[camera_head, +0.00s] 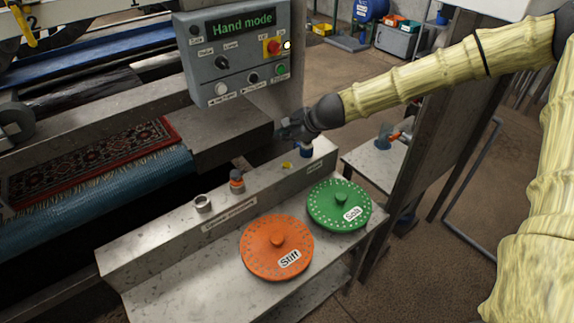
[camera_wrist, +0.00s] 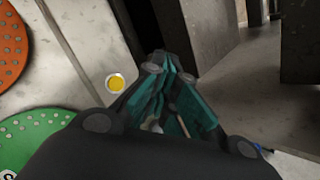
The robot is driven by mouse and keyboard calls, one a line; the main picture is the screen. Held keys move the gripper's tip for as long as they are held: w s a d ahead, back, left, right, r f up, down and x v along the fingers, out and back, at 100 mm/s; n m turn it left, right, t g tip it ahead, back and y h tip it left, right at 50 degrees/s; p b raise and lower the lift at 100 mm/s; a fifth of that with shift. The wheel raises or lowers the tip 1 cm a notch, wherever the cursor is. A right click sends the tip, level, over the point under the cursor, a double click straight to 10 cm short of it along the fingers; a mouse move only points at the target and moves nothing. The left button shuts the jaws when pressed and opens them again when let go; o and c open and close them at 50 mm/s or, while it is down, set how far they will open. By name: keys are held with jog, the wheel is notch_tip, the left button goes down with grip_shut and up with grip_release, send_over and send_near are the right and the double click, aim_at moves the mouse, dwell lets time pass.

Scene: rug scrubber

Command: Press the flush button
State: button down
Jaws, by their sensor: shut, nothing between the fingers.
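A grey control panel (camera_head: 236,52) stands at the top centre of the head view, with a green "Hand mode" display (camera_head: 241,24). It carries a red knob on yellow (camera_head: 274,46), a green button (camera_head: 280,69), a white button (camera_head: 221,89) and dark knobs. Their small labels are too blurred to read, so I cannot tell which one is the flush button. My gripper (camera_head: 288,131) is below the panel's lower right, apart from the buttons. In the wrist view my gripper (camera_wrist: 172,75) is shut and empty, its teal fingers together; the panel is not recognisable there.
A metal ledge (camera_head: 150,245) below holds a yellow round piece (camera_head: 286,165), also in the wrist view (camera_wrist: 116,83), and an orange-topped fitting (camera_head: 237,181). An orange "Stiff" disc (camera_head: 262,255) and a green disc (camera_head: 325,212) lie in front. A patterned rug (camera_head: 90,160) is left.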

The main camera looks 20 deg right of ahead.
aim_at(285, 166)
jog(key=shift+f+b, duration=3.45)
jog(key=shift+f, duration=0.85)
jog(key=shift+f, duration=0.1)
jog(key=shift+f+b, duration=0.3)
jog(key=shift+s+f+b, duration=0.1)
jog(key=shift+f+b, duration=0.25)
jog(key=shift+f, duration=0.1)
jog(key=shift+r, duration=0.2)
jog(key=shift+r+p, duration=0.65)
jog(key=shift+p, duration=0.1)
jog(key=shift+r, duration=0.1)
jog(key=shift+r+p, duration=2.2)
jog(key=shift+r, duration=0.25)
